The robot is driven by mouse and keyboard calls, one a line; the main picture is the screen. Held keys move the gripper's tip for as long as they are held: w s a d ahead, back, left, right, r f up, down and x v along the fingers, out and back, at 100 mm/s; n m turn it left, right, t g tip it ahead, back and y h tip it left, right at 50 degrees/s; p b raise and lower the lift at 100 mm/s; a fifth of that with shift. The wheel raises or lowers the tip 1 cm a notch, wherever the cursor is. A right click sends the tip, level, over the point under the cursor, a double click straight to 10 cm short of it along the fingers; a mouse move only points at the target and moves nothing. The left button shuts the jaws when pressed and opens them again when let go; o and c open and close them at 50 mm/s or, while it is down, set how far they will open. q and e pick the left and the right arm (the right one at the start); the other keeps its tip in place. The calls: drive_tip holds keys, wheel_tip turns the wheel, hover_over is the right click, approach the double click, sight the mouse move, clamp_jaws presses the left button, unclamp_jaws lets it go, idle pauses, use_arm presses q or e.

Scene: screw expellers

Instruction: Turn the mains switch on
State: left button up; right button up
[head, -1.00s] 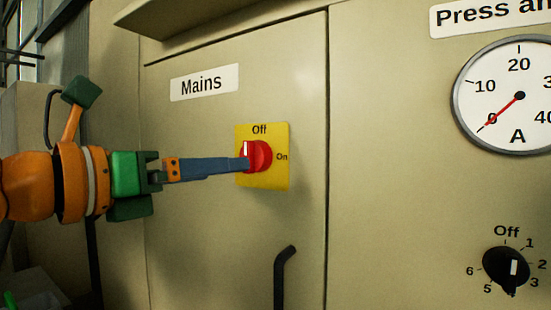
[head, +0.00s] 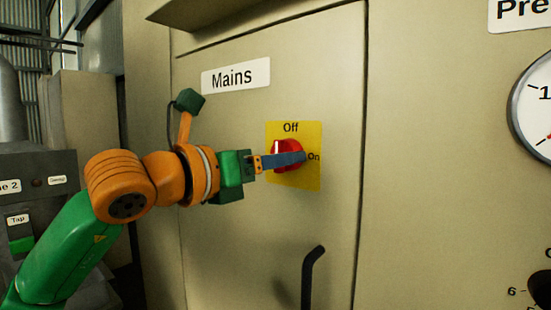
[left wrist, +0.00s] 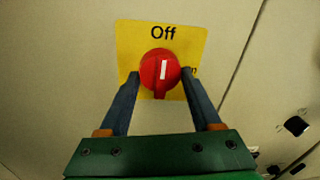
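The mains switch is a red round knob (head: 287,149) on a yellow plate (head: 310,178) marked Off and On. Its white mark points up at Off. In the left wrist view the knob (left wrist: 160,69) shows whole in front of the yellow plate (left wrist: 190,38). My left gripper (head: 303,157) is at the switch, its blue finger crossing the lower part of the knob in the head view. In the left wrist view the fingers (left wrist: 162,73) are apart, one on each side of the knob. I cannot tell whether either touches it. My right gripper is not in view.
The switch is on a beige cabinet door under a Mains label (head: 236,77). A dark door handle (head: 312,275) sticks out below the switch. A gauge (head: 535,105) is at the right edge. A grey control box (head: 45,175) stands at the left.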

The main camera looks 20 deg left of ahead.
use_arm(q)
clamp_jaws()
